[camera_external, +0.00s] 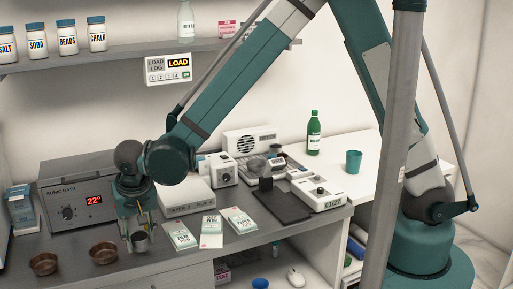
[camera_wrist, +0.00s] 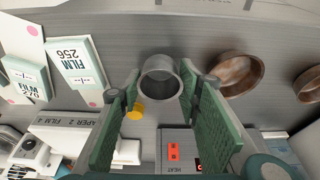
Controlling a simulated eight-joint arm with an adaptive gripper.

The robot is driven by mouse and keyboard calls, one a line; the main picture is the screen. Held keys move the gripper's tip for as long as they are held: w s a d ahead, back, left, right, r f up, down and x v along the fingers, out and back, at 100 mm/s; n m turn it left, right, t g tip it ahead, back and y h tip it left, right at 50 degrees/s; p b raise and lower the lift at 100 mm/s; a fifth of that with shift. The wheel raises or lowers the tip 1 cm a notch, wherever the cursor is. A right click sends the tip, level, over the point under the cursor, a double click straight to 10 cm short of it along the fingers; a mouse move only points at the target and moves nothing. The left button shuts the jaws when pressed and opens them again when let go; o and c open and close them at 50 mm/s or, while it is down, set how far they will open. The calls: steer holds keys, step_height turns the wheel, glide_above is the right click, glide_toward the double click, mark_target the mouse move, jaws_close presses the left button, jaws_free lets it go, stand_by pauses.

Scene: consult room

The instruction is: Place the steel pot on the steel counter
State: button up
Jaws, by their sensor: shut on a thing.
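The steel pot (camera_external: 141,241) is a small grey cylinder, open at the top. My gripper (camera_external: 138,234) is shut on it, pointing down over the left part of the steel counter (camera_external: 254,236). In the wrist view the pot (camera_wrist: 160,82) sits between the green fingertips of my gripper (camera_wrist: 160,84), and the grey counter (camera_wrist: 120,42) lies beneath. I cannot tell whether the pot's base touches the counter or hangs just above it.
Two brown metal bowls (camera_external: 103,253) (camera_external: 43,264) stand left of the pot. The SONIC BATH box (camera_external: 75,199) is behind. Film boxes (camera_external: 178,234) lie to the right, with a pale paper box (camera_external: 185,197) behind them. A little bare counter lies around the pot.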

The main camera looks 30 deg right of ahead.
steer(key=shift+f, duration=0.35)
steer(key=shift+f, duration=0.15)
steer(key=o, duration=0.9)
